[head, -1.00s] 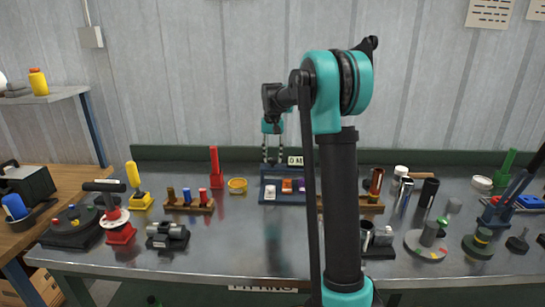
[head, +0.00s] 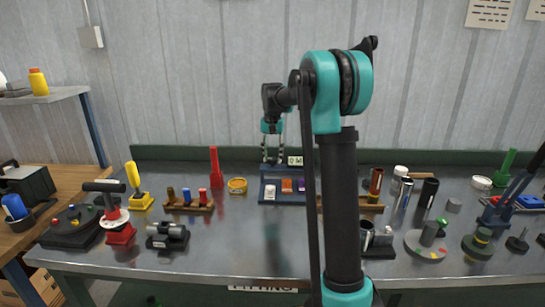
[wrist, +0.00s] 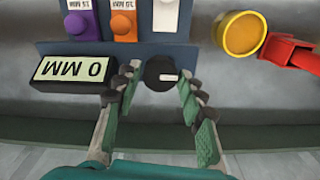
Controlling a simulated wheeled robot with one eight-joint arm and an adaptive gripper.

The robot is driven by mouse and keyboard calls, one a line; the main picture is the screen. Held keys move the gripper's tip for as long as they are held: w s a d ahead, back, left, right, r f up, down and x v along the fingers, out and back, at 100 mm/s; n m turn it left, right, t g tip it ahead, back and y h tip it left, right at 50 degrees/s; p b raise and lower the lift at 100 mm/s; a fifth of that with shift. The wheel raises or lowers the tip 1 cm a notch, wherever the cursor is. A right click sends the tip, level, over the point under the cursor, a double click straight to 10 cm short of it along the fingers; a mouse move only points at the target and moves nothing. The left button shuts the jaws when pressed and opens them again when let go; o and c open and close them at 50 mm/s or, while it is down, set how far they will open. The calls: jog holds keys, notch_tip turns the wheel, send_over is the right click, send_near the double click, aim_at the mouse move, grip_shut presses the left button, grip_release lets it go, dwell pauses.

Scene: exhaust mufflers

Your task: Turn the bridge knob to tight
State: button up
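The knob (wrist: 160,74) is a round black dial with a white pointer mark, at the edge of a blue-grey panel (wrist: 210,18) in the wrist view. The mark points to the right in that view. My gripper (wrist: 158,84) is open, with one finger on each side of the knob; contact with it cannot be made out. In the head view my gripper (head: 273,150) hangs over the back of the panel (head: 268,181), where the knob is too small to tell. A display (wrist: 73,70) beside the knob reads "0 MM", upside down in the wrist view.
Purple (wrist: 84,20), orange (wrist: 124,20) and white (wrist: 165,15) blocks sit on the panel. A yellow round container (wrist: 241,34) and a red piece (wrist: 288,50) are close by. The bench front (head: 240,240) is mostly clear.

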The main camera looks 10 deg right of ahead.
aim_at(272, 158)
jog(key=shift+o, duration=1.3)
jog(key=shift+r, duration=0.1)
notch_tip(272, 158, up, 12)
jog(key=shift+s, duration=0.1)
